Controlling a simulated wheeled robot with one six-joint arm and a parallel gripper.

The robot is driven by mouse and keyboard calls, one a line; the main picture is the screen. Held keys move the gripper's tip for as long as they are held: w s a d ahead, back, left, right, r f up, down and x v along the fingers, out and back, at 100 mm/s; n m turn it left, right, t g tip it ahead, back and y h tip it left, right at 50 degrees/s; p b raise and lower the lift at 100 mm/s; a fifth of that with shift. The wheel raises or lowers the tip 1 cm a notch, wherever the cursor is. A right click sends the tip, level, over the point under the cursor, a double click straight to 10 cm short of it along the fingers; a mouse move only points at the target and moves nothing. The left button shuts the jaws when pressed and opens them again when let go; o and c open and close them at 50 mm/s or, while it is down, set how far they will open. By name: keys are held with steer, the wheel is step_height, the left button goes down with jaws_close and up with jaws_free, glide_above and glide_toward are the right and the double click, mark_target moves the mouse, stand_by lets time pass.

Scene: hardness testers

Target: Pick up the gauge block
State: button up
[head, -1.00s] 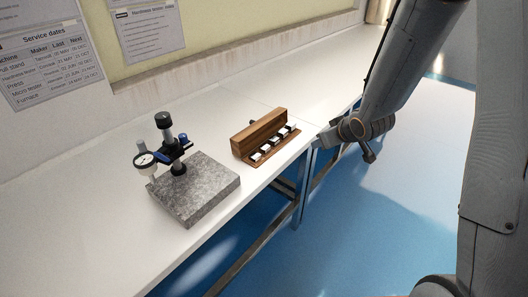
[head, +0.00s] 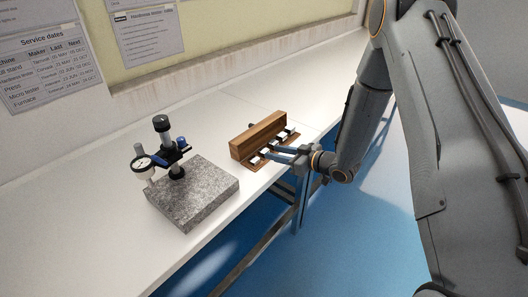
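The gauge blocks (head: 256,159) are small pale and dark pieces in a row along the front of an open wooden case (head: 256,135) on the bench. There are several of them, too small to tell apart. My gripper (head: 268,152) reaches in from the right, low over the front of the case. Its two fingers look parted, with their tips at the row of blocks. The fingers and wrist hide part of the row. I cannot tell whether a block is between the fingertips or whether they touch one.
A dial gauge (head: 143,163) on a post stand (head: 163,133) with a speckled granite base (head: 205,195) stands left of the case. The white bench (head: 90,195) is clear further left and behind right. Its front edge runs below my wrist.

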mark_target(263, 150)
steer(key=shift+p+x, duration=0.5)
steer(key=shift+x, duration=1.45)
steer(key=shift+d+f, duration=0.15)
steer(key=c, duration=0.8)
